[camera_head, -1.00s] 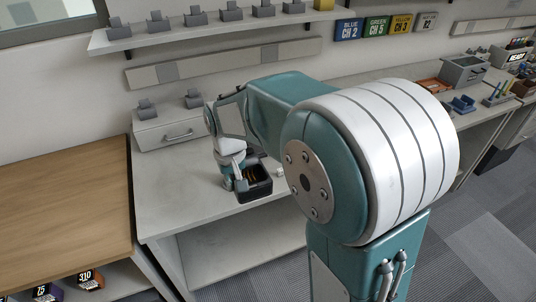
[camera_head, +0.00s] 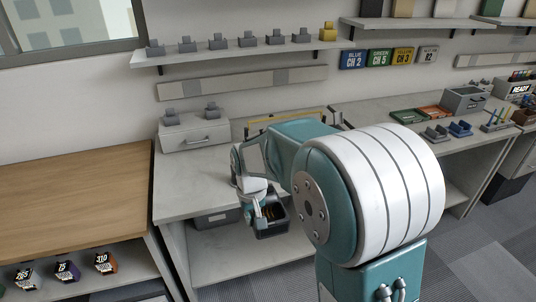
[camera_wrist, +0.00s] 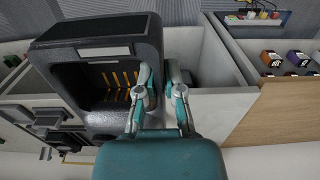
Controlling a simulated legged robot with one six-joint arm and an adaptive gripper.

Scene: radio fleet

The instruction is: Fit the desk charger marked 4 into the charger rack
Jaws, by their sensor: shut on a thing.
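Two more, a left one (camera_head: 171,118) and a right one (camera_head: 211,112), sit on the drawer box. No mark 4 is legible. I cannot identify the charger rack for certain.
A yellow-edged frame (camera_head: 283,118) stands partly hidden behind my arm. The counter (camera_head: 185,205) is clear at its left front. A wooden worktop (camera_head: 70,200) is at left, and a grey bin (camera_head: 218,218) sits below the counter.

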